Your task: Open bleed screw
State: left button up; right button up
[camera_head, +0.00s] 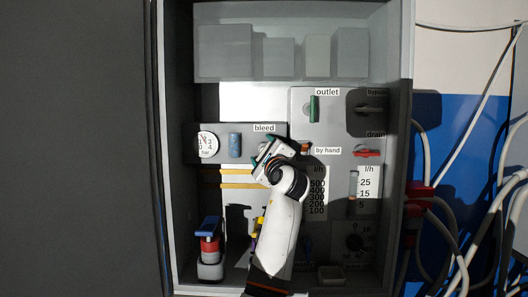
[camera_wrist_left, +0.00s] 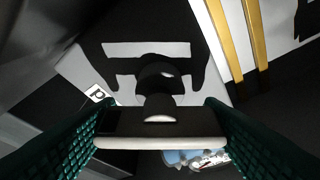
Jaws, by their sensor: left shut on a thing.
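The bleed panel (camera_head: 218,155) is a dark plate with a white "bleed" label (camera_head: 264,128). My left gripper (camera_head: 266,149) is at the right part of this panel, just below the label. In the left wrist view its two green ribbed fingers (camera_wrist_left: 160,135) are shut on the bleed screw (camera_wrist_left: 160,143), one at each end of its dark crossbar with a pale edge. A dark round stem (camera_wrist_left: 158,78) stands behind the bar. In the head view the gripper and wrist hide the screw. How far the screw is turned cannot be told. My right gripper is in neither view.
Left of the gripper are a blue knob (camera_head: 235,141) and a round gauge (camera_head: 207,144). To the right are a green outlet handle (camera_head: 314,108), a dark bypass handle (camera_head: 369,108) and a red drain handle (camera_head: 367,153). Yellow bars (camera_head: 236,185) run below; cables (camera_head: 494,75) hang at right.

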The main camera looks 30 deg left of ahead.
pick_arm(q)
jog(key=n+g+p, duration=0.1)
jog(key=n, duration=0.3)
jog(key=shift+f+n+g+h+p, duration=0.1)
jog(key=shift+n+g+h+p, duration=0.45)
jog(key=shift+n, duration=0.95)
jog(key=o, duration=1)
jog(key=shift+b+v, duration=2.55)
jog(key=shift+v, duration=3.5)
jog(key=shift+a, duration=0.1)
